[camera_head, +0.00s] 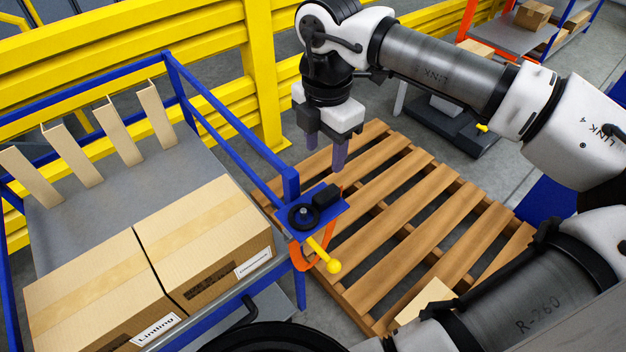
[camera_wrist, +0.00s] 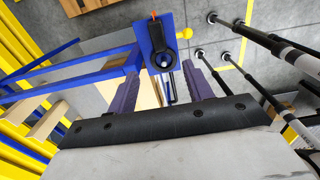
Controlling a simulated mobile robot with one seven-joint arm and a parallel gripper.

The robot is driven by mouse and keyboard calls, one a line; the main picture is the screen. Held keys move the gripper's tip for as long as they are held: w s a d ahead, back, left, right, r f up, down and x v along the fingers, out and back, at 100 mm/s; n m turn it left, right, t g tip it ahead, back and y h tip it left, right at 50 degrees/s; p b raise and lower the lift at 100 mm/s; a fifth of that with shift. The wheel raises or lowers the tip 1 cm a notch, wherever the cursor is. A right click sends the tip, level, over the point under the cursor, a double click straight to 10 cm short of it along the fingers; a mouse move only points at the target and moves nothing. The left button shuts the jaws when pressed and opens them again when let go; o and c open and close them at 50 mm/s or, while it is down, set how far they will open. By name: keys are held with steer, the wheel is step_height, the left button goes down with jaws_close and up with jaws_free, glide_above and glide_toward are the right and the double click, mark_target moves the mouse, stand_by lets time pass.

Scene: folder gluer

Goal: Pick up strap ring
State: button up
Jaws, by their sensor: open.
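A dark round ring-like piece (camera_head: 303,216) lies on a small blue plate (camera_head: 333,212) at the corner post of the blue cart. An orange band (camera_head: 308,262) loops down below the plate. I cannot tell for sure which of these is the strap ring. The dark ring (camera_wrist: 162,60) also shows in the wrist view, just beyond and roughly between the fingertips. My gripper (camera_head: 325,153) is open and empty, pointing down above and behind the plate, apart from it. Its purple fingers (camera_wrist: 160,82) show in the wrist view.
A black block (camera_head: 326,196) and a yellow ball handle (camera_head: 333,266) sit close to the ring. The blue cart (camera_head: 225,120) holds two cardboard boxes (camera_head: 205,240) and upright cardboard strips. A wooden pallet (camera_head: 410,205) lies to the right; a yellow barrier (camera_head: 190,55) stands behind.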

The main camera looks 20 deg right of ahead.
steer(key=b, duration=0.4)
glide_above(322, 196)
step_height(322, 196, down, 8)
steer(key=shift+f+b, duration=0.5)
steer(key=shift+f, duration=2.3)
jaws_close()
steer(key=shift+r, duration=0.1)
